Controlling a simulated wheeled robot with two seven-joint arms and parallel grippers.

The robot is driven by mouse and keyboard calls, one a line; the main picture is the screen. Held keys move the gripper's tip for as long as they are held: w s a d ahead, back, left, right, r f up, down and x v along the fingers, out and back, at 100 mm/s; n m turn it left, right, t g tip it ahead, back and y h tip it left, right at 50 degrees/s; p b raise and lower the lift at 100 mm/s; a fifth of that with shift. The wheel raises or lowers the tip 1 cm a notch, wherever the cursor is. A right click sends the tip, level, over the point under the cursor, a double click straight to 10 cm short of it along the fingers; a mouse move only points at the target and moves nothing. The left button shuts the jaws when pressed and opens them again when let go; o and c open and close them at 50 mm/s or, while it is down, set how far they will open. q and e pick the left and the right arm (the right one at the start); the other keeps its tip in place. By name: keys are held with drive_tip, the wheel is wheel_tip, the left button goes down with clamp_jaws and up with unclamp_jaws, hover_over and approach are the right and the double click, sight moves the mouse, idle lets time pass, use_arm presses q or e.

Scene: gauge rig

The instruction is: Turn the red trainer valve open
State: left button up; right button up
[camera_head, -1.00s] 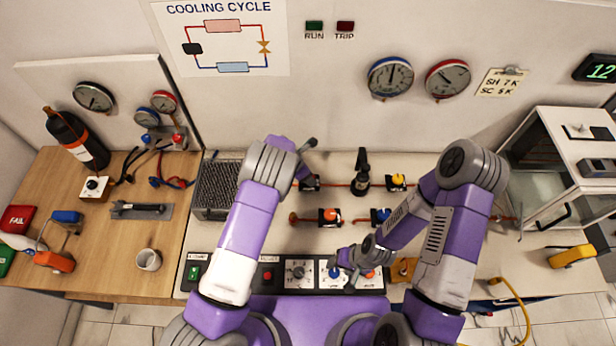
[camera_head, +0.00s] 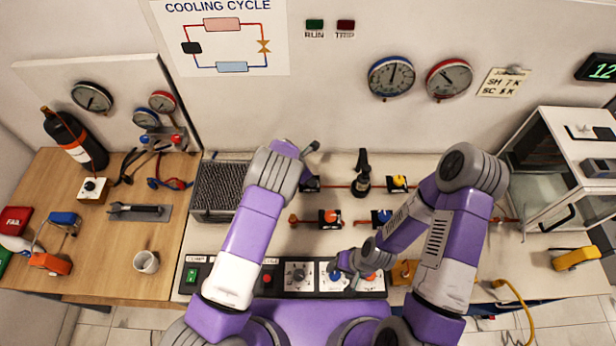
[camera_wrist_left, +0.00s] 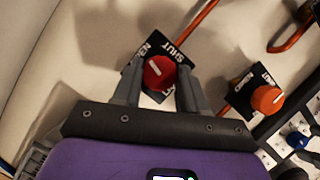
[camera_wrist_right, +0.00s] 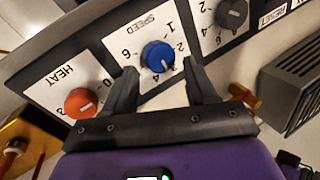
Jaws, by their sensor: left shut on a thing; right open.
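The red trainer valve (camera_wrist_left: 159,73) is a round red knob on a black plate with SHUT lettering, seen in the left wrist view. Its white mark points up and left, away from the SHUT word. My left gripper (camera_wrist_left: 158,90) is shut on this knob, one finger on each side. In the head view my left arm hides the knob and the fingers; part of the black plate (camera_head: 312,184) shows. My right gripper (camera_wrist_right: 158,85) is open, its fingers either side of the blue SPEED knob (camera_wrist_right: 158,56); the head view shows it low at the panel.
An orange-knobbed valve (camera_wrist_left: 267,99) sits right of the red one. An orange HEAT knob (camera_wrist_right: 81,102) and a grey knob (camera_wrist_right: 232,13) flank the blue knob. A grille box (camera_head: 217,188) stands left of my left arm. A glass cabinet (camera_head: 560,170) stands right.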

use_arm(q)
drive_tip(key=shift+s+n+t+y, duration=0.1)
drive_tip(key=shift+n+t+y, duration=0.35)
drive_tip(key=shift+n, duration=1.05)
drive_tip(key=o, duration=1.1)
drive_tip(key=shift+c, duration=0.2)
drive_tip(key=v, duration=0.7)
drive_tip(key=shift+r, duration=0.25)
drive_tip(key=shift+s+a, duration=0.1)
